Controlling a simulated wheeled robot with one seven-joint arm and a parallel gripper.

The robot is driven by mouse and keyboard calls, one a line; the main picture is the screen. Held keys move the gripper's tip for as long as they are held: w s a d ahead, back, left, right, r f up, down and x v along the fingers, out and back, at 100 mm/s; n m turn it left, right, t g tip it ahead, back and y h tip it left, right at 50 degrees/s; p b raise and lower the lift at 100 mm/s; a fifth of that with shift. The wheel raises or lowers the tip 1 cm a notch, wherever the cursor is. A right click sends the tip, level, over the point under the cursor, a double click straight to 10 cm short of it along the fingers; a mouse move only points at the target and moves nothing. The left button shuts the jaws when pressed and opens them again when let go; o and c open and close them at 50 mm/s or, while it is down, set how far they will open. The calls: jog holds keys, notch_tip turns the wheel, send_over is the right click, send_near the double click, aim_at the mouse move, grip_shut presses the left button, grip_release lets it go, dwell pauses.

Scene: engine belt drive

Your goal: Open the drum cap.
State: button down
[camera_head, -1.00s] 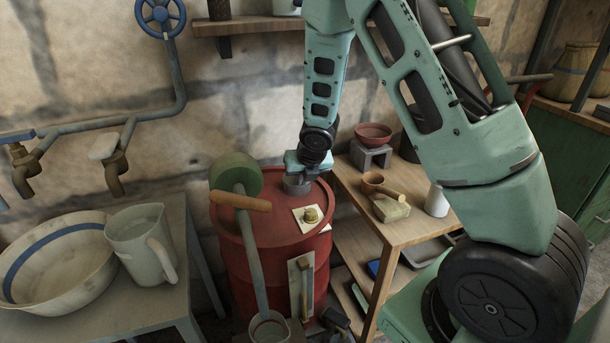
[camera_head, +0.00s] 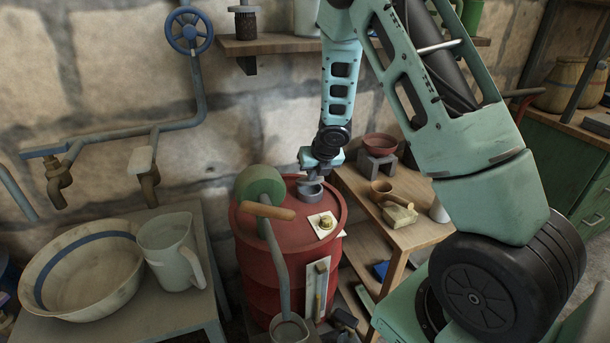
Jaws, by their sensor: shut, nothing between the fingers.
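The red drum (camera_head: 290,265) stands upright in the middle of the view. A grey round fitting (camera_head: 311,190), which looks like the drum cap, is on the back right part of its top. My gripper (camera_head: 313,177) is at the upper edge of this fitting, pointing down. It is shut with nothing held. I cannot tell whether its tips touch the fitting. A brass knob (camera_head: 326,223) on a pale square plate is nearer the front of the drum top.
A bowl (camera_head: 85,270) and jug (camera_head: 170,250) stand on the left table. A wooden stand (camera_head: 420,229) with a small pot and red bowl is close on the right.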

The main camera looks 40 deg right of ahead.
aim_at(306, 178)
jog(key=w+r+p, duration=0.1)
jog(key=r+p, duration=0.1)
jog(key=shift+w+d+r+p, duration=0.15)
jog(key=shift+w+d+p, duration=0.15)
jog(key=shift+w+d, duration=0.05)
jog(key=shift+w+d+r+p, duration=0.1)
jog(key=shift+w+r+p, duration=0.25)
jog(key=shift+w+p, duration=0.4)
jog(key=shift+w+d+r+p, duration=0.15)
jog(key=shift+w+p, duration=0.3)
jog(key=shift+p, duration=0.1)
jog(key=shift+w+d+r+p, duration=0.1)
jog(key=shift+w+p, duration=0.35)
jog(key=shift+p, duration=0.1)
jog(key=shift+w+d+p, duration=0.3)
jog(key=shift+w+p, duration=0.1)
jog(key=shift+w, duration=0.25)
jog(key=shift+w+d+p, duration=0.25)
jog(key=shift+w+p, duration=0.1)
jog(key=shift+w, duration=0.3)
jog(key=shift+s+a, duration=0.1)
